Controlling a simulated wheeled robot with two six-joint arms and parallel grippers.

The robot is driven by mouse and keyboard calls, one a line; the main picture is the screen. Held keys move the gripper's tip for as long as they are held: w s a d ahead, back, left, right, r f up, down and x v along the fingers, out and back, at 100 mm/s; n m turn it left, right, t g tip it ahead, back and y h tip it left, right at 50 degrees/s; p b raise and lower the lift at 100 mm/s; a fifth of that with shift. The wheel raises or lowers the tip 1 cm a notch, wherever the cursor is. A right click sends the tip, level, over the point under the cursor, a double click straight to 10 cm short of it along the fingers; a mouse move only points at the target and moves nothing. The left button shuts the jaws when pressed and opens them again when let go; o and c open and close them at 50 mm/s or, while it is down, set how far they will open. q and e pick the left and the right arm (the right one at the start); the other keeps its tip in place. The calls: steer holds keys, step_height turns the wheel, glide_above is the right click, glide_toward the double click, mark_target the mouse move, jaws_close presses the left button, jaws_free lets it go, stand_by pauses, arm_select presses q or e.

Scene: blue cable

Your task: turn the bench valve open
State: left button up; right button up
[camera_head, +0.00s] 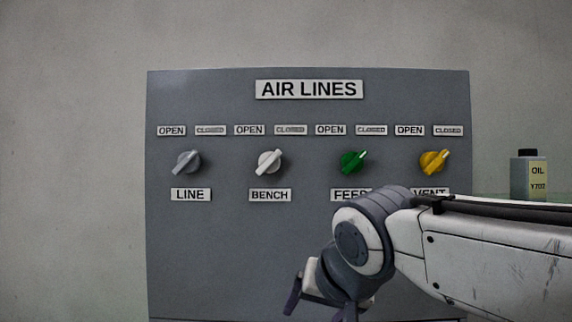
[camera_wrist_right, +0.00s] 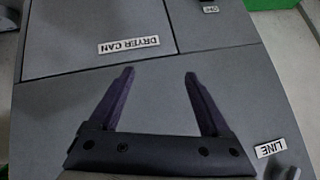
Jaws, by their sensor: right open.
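The bench valve is a white knob (camera_head: 269,162) above the BENCH label (camera_head: 270,195) on the grey AIR LINES panel (camera_head: 220,260). Its grip slants up to the right, toward the CLOSED label (camera_head: 291,130) and away from the OPEN label (camera_head: 249,130). My right gripper (camera_head: 320,308) is below and to the right of this knob, apart from it, at the bottom of the head view. In the right wrist view its two dark fingers (camera_wrist_right: 160,76) are spread, with nothing between them. The bench knob is not seen there. My left gripper is not in view.
A grey LINE knob (camera_head: 188,162) is left of the bench knob; a green FEED knob (camera_head: 353,162) and a yellow VENT knob (camera_head: 433,162) are right. My right arm partly covers their labels. An oil bottle (camera_head: 528,177) stands at far right.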

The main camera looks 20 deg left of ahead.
steer(key=w+a+r+m+t+y+p, duration=0.1)
steer(key=a+r, duration=0.1)
steer(key=r, duration=0.5)
steer(key=w+a+r+m+t+y, duration=0.1)
steer(key=a+r+m+t, duration=0.1)
steer(key=r, duration=0.6)
steer(key=m+t+y+p, duration=0.1)
steer(key=m+t, duration=0.1)
glide_toward(273, 158)
steer(key=p+x, duration=0.4)
steer(key=x, duration=0.4)
steer(key=shift+w+a, duration=0.15)
steer(key=shift+w, duration=0.05)
steer(key=shift+w+a+f, duration=0.25)
steer(key=shift+w+a, duration=0.05)
steer(key=shift+w, duration=0.15)
jaws_close()
